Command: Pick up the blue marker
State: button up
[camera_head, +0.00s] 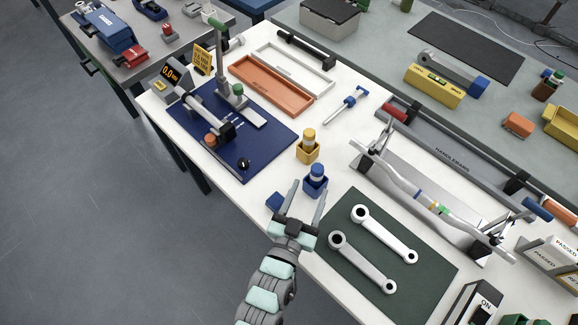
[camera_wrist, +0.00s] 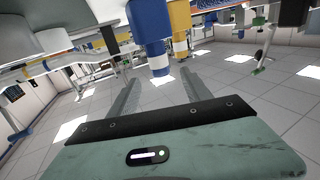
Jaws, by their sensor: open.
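The blue marker (camera_head: 317,171) stands upright in a small blue holder (camera_head: 314,188) near the front edge of the white table. It has a pale band and a blue top. In the wrist view, which is upside down, the blue marker (camera_wrist: 149,28) shows just ahead of the fingers. My gripper (camera_head: 308,190) is open and empty, its fingers pointing toward the blue holder. The wrist view shows my gripper (camera_wrist: 160,79) with the fingers spread apart and nothing between them. I cannot tell whether a finger touches the holder.
A yellow marker (camera_head: 308,136) stands in a yellow holder (camera_head: 307,152) just behind. A small blue block (camera_head: 277,202) lies left of my gripper. A dark green mat (camera_head: 345,273) with two metal links lies to the right. A blue-based test rig (camera_head: 270,139) stands to the left.

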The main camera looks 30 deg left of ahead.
aim_at(318, 176)
jog(key=x, duration=0.5)
jog(key=shift+w+d+r, duration=0.1)
jog(key=shift+d, duration=0.2)
jog(key=x, duration=0.5)
jog(key=shift+w+a+f, duration=0.1)
jog(key=shift+a+f, duration=0.1)
jog(key=shift+a, duration=0.1)
jog(key=shift+c, duration=0.6)
grip_shut()
